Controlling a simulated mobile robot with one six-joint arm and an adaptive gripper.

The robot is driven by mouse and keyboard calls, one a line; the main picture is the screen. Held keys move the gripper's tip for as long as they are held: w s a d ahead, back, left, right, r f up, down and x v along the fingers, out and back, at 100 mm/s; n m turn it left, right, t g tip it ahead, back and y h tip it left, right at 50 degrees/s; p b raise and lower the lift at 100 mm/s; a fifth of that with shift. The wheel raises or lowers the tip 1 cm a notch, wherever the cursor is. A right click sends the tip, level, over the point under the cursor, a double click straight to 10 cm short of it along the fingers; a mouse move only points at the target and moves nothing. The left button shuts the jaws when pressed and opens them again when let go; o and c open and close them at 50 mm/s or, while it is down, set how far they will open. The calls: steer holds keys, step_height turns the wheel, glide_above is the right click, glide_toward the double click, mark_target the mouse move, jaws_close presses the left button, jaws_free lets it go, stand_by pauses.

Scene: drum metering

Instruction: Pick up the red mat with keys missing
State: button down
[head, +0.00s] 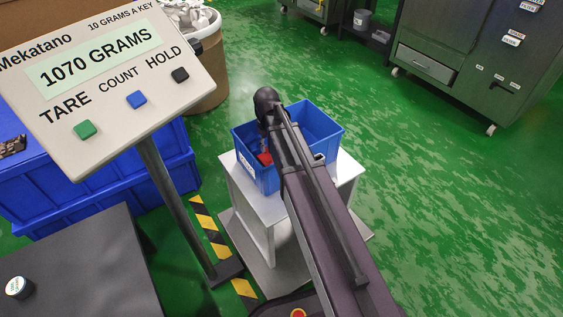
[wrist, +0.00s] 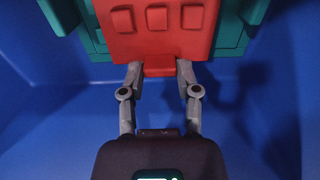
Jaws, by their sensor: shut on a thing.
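The red mat (wrist: 158,42) shows in the wrist view with a row of raised square keys; its upper part is cut off by the picture edge. My gripper (wrist: 158,72) is shut on the small tab at the mat's near edge. The mat is inside the blue bin (head: 328,118), above or against teal pieces (wrist: 90,35). In the head view only a small red patch of the mat (head: 265,158) shows beside my arm, which hides most of the bin's inside. I cannot tell whether any keys are missing.
The bin stands on a white scale pedestal (head: 342,180). A display panel (head: 110,75) reading 1070 GRAMS stands at the left on a post. A large blue crate (head: 100,180) and a brown drum (head: 210,75) stand nearby. Green floor (head: 460,200) is clear at the right.

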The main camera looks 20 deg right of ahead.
steer(key=shift+r, duration=0.15)
step_height(320, 180, up, 18)
steer(key=p, duration=1.8)
steer(key=shift+f, duration=0.2)
steer(key=shift+s, duration=0.1)
stand_by(1.1)
steer(key=shift+r, duration=0.15)
step_height(320, 180, up, 22)
steer(key=p, duration=2.2)
steer(key=shift+r+p, duration=0.15)
steer(key=shift+p, duration=0.15)
